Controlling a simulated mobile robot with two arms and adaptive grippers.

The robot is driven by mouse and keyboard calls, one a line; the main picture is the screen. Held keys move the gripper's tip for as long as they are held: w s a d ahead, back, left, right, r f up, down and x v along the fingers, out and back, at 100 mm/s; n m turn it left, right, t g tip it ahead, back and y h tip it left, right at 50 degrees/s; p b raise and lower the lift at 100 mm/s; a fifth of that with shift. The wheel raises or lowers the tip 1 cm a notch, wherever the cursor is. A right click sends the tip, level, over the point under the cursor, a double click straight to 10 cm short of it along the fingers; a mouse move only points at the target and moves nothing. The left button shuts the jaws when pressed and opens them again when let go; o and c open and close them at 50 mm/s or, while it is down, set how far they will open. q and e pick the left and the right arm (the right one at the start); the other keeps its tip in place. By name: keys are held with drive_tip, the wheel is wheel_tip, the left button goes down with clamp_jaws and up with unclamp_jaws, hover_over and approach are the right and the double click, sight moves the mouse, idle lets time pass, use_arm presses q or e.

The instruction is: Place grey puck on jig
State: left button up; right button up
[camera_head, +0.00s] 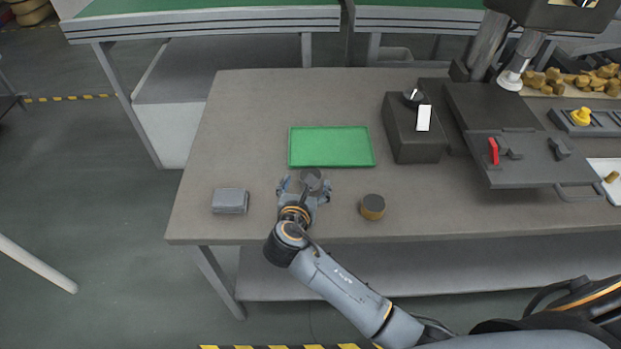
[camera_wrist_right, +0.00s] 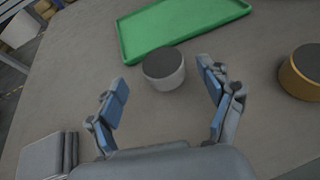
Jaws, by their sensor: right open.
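The grey puck (camera_head: 313,176), with a dark top and lighter grey side, stands upright on the table just in front of the green tray. It also shows in the right wrist view (camera_wrist_right: 164,69). My right gripper (camera_head: 304,184) reaches in low over the table with its fingers spread. In the wrist view the open fingers (camera_wrist_right: 162,80) stand left and right of the puck, apart from it, with the puck at about fingertip depth. I cannot tell for sure which thing is the jig. My left gripper is not in view.
The green tray (camera_head: 331,128) is empty. An orange-sided puck (camera_head: 372,207) stands to the right, a grey block (camera_head: 230,201) to the left near the front edge. A dark box (camera_head: 418,148) and dark machine (camera_head: 505,120) with a red lever fill the right.

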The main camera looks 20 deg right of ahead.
sight(303, 175)
drive_tip(key=x, duration=0.5)
drive_tip(key=shift+s+d+f, duration=0.1)
drive_tip(key=shift+f, duration=0.15)
drive_tip(key=c, duration=1.6)
drive_tip(key=shift+r, duration=0.15)
